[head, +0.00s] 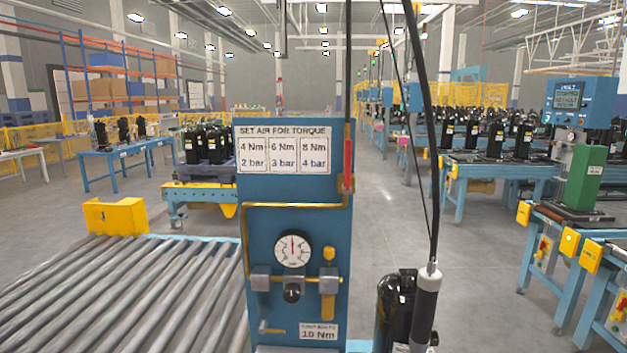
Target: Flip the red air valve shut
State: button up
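The red air valve (348,164) is at the upper right edge of a blue panel (262,225). Its narrow red lever stands upright, and brass-coloured fittings show around its lower end. A yellow pipe (290,205) runs left from below the valve across the panel. Lower on the panel are a round white gauge (292,250) with its needle pointing near the top and a grey regulator with a black knob (292,292). My gripper is not in view, so I cannot see its state or its place relative to the valve.
A hanging tool (427,305) with a black cable hangs right of the panel, before a black compressor (395,305). A roller conveyor (110,300) fills the lower left. A sign (283,150) tops the panel. Blue workbenches stand at right. Grey floor (390,215) is clear beyond the panel's right side.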

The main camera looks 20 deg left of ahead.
aim_at(347, 189)
jog(key=u, duration=1.1)
